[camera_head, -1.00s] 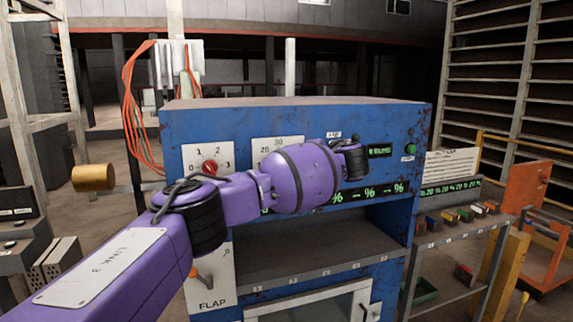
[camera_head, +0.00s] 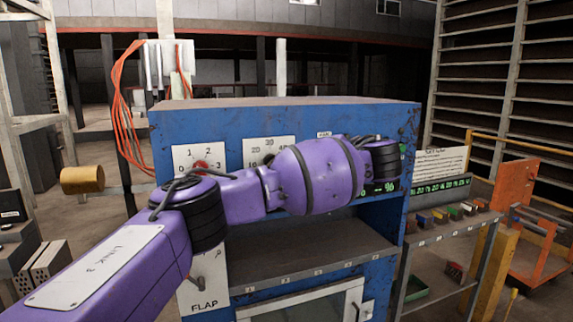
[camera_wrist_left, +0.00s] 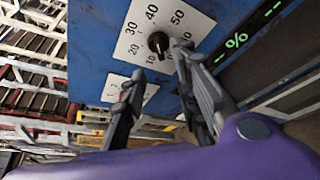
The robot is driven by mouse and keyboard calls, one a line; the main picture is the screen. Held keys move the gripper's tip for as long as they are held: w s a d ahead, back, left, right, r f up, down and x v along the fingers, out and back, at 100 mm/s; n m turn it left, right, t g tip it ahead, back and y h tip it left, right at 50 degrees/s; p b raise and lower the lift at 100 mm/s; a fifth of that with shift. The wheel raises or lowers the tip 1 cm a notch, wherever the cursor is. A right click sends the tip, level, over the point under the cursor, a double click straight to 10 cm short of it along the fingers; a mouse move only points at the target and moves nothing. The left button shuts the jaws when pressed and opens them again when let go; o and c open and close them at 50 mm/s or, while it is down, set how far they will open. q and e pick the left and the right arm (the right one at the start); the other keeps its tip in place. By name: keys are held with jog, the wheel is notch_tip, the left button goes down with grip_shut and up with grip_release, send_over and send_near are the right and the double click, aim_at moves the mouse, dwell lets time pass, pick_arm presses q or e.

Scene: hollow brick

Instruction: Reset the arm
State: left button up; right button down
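My purple left arm (camera_head: 315,175) reaches from the left across the front of a blue machine (camera_head: 375,113) in the head view. Its gripper is hidden there. In the left wrist view my left gripper (camera_wrist_left: 157,64) has its two grey fingers spread apart with nothing between them. Its fingertips are close to a black knob (camera_wrist_left: 158,43) on a white dial plate; I cannot tell whether they touch it. The same dial plate (camera_head: 270,147) shows partly above the arm in the head view. My right gripper is in neither current view.
A red knob (camera_head: 201,166) on another white plate is partly behind the arm. Below are an open shelf (camera_head: 300,250) and a white-framed door (camera_head: 310,305). A side rack (camera_head: 450,235) stands right, an orange cart (camera_head: 515,185) beyond. A brass-coloured cylinder (camera_head: 82,180) is at left.

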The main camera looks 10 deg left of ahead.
pick_arm(q)
jog(key=shift+v, duration=1.15)
